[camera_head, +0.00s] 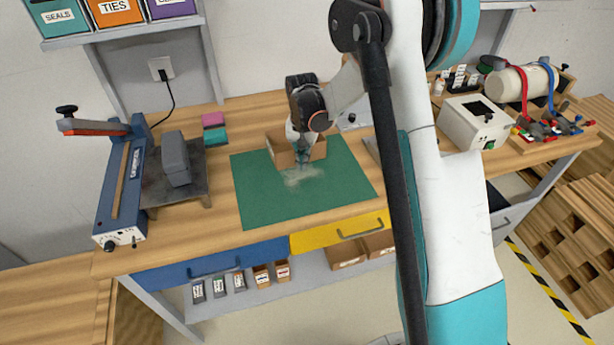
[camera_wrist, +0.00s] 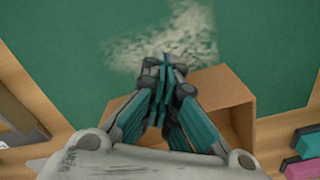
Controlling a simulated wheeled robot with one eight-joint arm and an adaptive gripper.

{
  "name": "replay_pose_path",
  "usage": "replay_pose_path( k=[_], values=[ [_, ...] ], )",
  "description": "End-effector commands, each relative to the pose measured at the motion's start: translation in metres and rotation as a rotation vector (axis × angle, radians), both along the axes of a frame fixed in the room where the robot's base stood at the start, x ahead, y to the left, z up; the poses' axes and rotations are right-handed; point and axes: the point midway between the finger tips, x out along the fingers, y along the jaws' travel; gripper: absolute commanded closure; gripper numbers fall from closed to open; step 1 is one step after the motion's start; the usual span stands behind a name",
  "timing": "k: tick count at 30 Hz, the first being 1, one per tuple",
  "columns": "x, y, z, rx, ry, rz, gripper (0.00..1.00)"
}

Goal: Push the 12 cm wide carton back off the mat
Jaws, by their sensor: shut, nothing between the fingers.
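The brown carton (camera_head: 283,154) sits at the back edge of the green mat (camera_head: 255,205), partly hidden behind my gripper. In the wrist view the carton (camera_wrist: 227,88) shows behind and beside the fingers and appears to straddle the mat's edge. My gripper (camera_head: 301,160) is shut and empty, pointing down at the carton's front side.
A pale speckled patch (camera_head: 298,176) lies on the mat in front of the carton. Pink and teal blocks (camera_head: 214,129) lie to the left behind the mat. A grey device (camera_head: 175,160) stands farther left. A white box (camera_head: 474,122) stands on the right. The mat's front is clear.

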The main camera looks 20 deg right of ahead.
Motion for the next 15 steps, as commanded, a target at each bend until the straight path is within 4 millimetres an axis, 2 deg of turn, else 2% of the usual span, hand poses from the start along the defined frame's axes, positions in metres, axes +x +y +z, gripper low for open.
replay_pose_path(
  k=[15],
  values=[
    [0.024, 0.0, 0.0, 0.0, 0.0, 0.0, 1.0]
  ],
)
